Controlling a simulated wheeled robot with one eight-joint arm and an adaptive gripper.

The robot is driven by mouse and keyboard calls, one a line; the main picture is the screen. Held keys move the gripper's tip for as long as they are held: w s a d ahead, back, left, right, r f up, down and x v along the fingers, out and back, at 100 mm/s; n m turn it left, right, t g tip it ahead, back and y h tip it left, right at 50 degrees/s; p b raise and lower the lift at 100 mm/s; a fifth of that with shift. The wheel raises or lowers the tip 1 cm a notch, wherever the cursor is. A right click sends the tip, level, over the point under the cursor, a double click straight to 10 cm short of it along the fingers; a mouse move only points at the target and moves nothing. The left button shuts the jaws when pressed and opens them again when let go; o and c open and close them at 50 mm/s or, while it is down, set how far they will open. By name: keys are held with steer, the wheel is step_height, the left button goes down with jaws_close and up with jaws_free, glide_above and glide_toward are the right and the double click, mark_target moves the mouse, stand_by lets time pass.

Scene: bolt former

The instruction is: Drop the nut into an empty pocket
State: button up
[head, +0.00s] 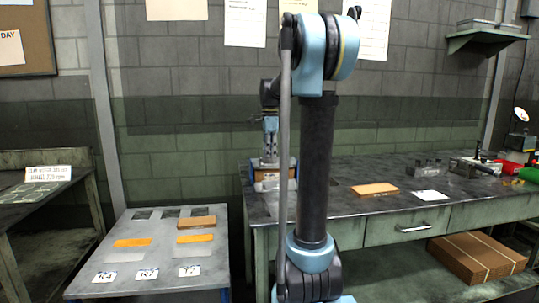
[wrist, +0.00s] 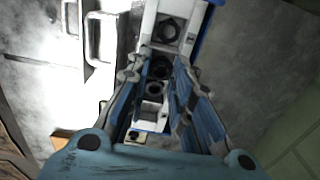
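A narrow white tray with blue sides (wrist: 184,24) runs between my fingers in the wrist view. It has a row of pockets. A dark nut-like ring sits in the top pocket (wrist: 168,30). Another dark round shape (wrist: 160,68) lies between my fingertips, with a dark pocket (wrist: 155,88) just below it. A paler pocket (wrist: 151,112) lower down looks empty. My gripper (wrist: 158,62) has its fingers apart on either side of the tray. I cannot tell whether they touch the dark shape. In the head view my gripper (head: 270,138) points down over the tray (head: 268,186), partly behind my arm.
The tray stands at the left end of a dark workbench (head: 340,178). An orange block (head: 374,190), a white card (head: 431,197) and metal blocks (head: 425,167) lie to its right. A lower table (head: 150,262) with orange plates and labels stands left. A cardboard box (head: 476,257) sits under the bench.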

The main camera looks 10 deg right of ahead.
steer(key=o, duration=0.3)
step_height(320, 180, up, 12)
steer(key=shift+f, duration=0.1)
stand_by(0.6)
